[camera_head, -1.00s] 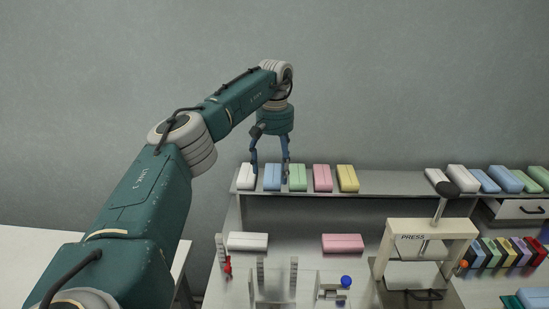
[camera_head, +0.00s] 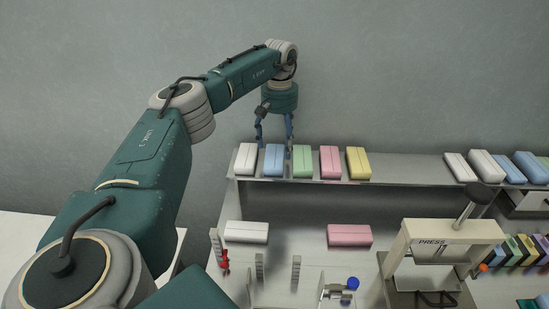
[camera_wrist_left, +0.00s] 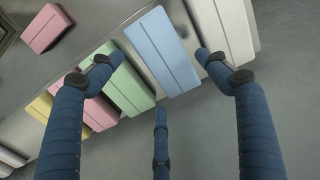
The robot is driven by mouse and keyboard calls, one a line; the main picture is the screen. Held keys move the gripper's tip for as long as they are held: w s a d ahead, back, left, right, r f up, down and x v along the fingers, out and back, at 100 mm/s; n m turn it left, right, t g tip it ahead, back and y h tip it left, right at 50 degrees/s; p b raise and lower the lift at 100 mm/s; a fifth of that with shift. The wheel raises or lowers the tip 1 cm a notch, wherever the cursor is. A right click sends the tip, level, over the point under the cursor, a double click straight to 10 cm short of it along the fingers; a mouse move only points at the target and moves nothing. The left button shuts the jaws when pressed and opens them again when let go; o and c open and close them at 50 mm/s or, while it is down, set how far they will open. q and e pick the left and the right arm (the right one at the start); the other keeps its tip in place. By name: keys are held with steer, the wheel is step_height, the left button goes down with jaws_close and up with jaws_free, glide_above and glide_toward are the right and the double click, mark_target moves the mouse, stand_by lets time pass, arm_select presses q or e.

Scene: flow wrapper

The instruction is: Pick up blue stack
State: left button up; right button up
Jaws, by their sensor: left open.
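The blue stack (camera_head: 274,160) lies on the raised shelf between a white stack (camera_head: 245,158) and a green stack (camera_head: 303,161). In the left wrist view the blue stack (camera_wrist_left: 162,52) sits between the spread fingers. My left gripper (camera_head: 273,143) is open and empty, above and behind the blue stack. In the wrist view one fingertip (camera_wrist_left: 112,62) overlaps the green stack and the other (camera_wrist_left: 204,56) is near the white stack. My right gripper is out of view.
Pink (camera_head: 330,162) and yellow (camera_head: 358,163) stacks continue the shelf row to the right. Below are a white stack (camera_head: 246,232), a pink stack (camera_head: 349,235) and a press (camera_head: 445,232). More stacks (camera_head: 487,165) lie at the right. The wall is behind.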

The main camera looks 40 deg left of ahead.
mark_target(278, 155)
arm_select(q)
steer(key=f+p, duration=0.1)
steer(key=f, duration=0.2)
steer(key=shift+s+d+f+p, duration=0.15)
steer(key=shift+s+f+p, duration=0.05)
steer(key=shift+f+p, duration=0.2)
steer(key=shift+f, duration=0.5)
steer(key=c, duration=0.7)
steer(key=shift+o, duration=0.2)
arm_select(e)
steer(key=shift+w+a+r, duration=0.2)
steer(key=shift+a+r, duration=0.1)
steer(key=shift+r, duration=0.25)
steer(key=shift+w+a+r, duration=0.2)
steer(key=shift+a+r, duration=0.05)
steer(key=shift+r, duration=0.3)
arm_select(q)
steer(key=shift+r, duration=0.1)
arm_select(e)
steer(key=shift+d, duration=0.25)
